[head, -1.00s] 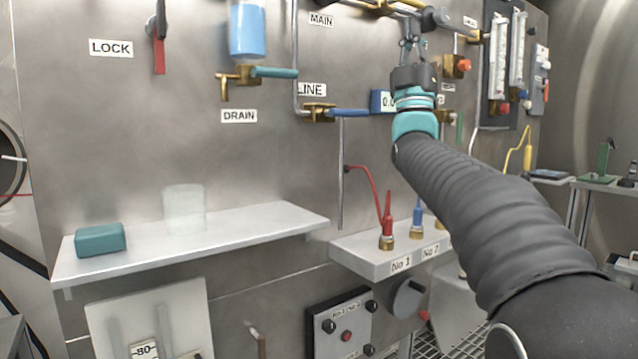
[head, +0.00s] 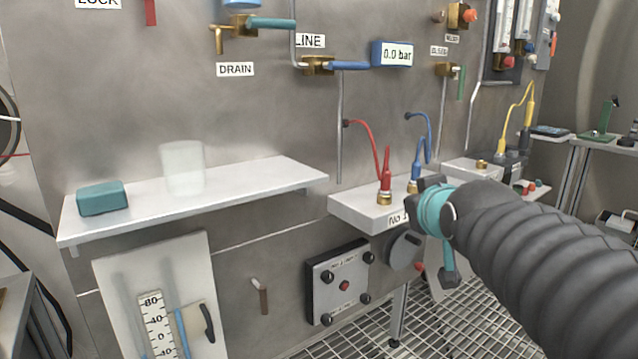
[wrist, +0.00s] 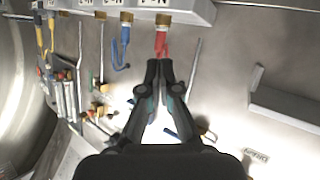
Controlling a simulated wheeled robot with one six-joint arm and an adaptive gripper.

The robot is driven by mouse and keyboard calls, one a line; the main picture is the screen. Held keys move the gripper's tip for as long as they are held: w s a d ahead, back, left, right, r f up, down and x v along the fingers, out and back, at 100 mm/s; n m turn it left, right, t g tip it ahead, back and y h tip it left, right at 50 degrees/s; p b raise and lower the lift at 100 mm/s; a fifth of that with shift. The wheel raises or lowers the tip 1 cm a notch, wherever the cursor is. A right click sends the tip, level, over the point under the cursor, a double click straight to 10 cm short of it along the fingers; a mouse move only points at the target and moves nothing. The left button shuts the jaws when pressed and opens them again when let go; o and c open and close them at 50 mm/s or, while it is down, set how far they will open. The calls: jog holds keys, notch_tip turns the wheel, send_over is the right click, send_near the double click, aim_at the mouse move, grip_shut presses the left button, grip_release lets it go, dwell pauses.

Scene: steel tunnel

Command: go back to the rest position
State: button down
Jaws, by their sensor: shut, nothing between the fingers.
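My gripper shows in the wrist view (wrist: 159,66), with its two dark fingers together and nothing between them. In the head view the end of my arm, with its teal ring, is low at right of centre, in front of the small white shelf (head: 360,212) marked No 1. The fingertips are hard to make out there. A red plug (head: 386,178) and a blue plug (head: 416,170) stand upright on that shelf behind my gripper. In the wrist view the red plug (wrist: 161,42) appears just beyond the fingertips; I cannot tell the gap.
A long white shelf (head: 240,187) at left holds a teal block (head: 102,198) and a clear beaker (head: 184,167). A blue-handled valve (head: 340,65) and a 0.0 bar gauge (head: 393,54) are on the steel wall above. Floor grating (head: 455,335) lies open.

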jog(key=s+f+m+g, duration=0.2)
jog(key=s+f+g, duration=0.6)
jog(key=s+f, duration=1.2)
jog(key=shift+s+f+p, duration=0.15)
jog(key=shift+s+p, duration=0.15)
jog(key=shift+s, duration=0.1)
